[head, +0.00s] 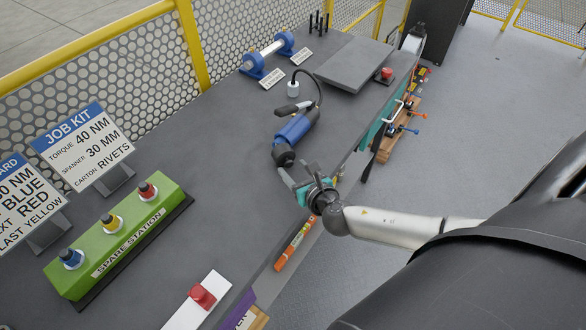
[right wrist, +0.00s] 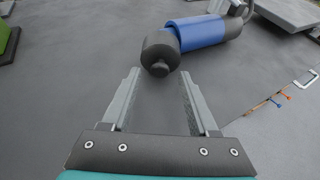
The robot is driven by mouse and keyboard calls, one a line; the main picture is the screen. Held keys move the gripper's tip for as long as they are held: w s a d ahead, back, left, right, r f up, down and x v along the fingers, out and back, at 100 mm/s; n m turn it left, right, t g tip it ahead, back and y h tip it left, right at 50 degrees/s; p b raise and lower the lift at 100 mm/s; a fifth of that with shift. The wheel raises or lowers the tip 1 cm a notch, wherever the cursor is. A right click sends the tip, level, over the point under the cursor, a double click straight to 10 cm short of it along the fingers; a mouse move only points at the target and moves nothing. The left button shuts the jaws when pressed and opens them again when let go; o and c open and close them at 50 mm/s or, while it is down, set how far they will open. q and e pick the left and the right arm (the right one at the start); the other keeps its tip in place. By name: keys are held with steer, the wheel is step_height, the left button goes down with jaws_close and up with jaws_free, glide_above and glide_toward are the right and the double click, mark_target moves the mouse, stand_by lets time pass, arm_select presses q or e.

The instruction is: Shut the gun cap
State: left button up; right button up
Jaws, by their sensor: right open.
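The gun (head: 295,128) lies on the dark workbench, with a blue barrel, a dark handle and a cable. Its dark cap (head: 284,157) is at the near end of the barrel. In the right wrist view, the cap (right wrist: 160,50) sits at an angle to the blue barrel (right wrist: 203,31) and a small round knob shows on its near face. My right gripper (head: 298,174) is open just in front of the cap. In the right wrist view, its fingers (right wrist: 160,78) point toward the cap, with nothing between them. My left gripper is not in view.
A green spare station (head: 120,235) with coloured knobs stands at left. A red button (head: 202,295) is near the front edge. A grey plate (head: 350,62) and a blue roller stand (head: 268,53) are at the back. Tools hang along the bench's right edge (head: 395,130).

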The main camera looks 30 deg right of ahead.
steer(key=shift+w+f, duration=0.2)
steer(key=shift+w, duration=0.35)
steer(key=shift+c, duration=0.3)
jaws_close()
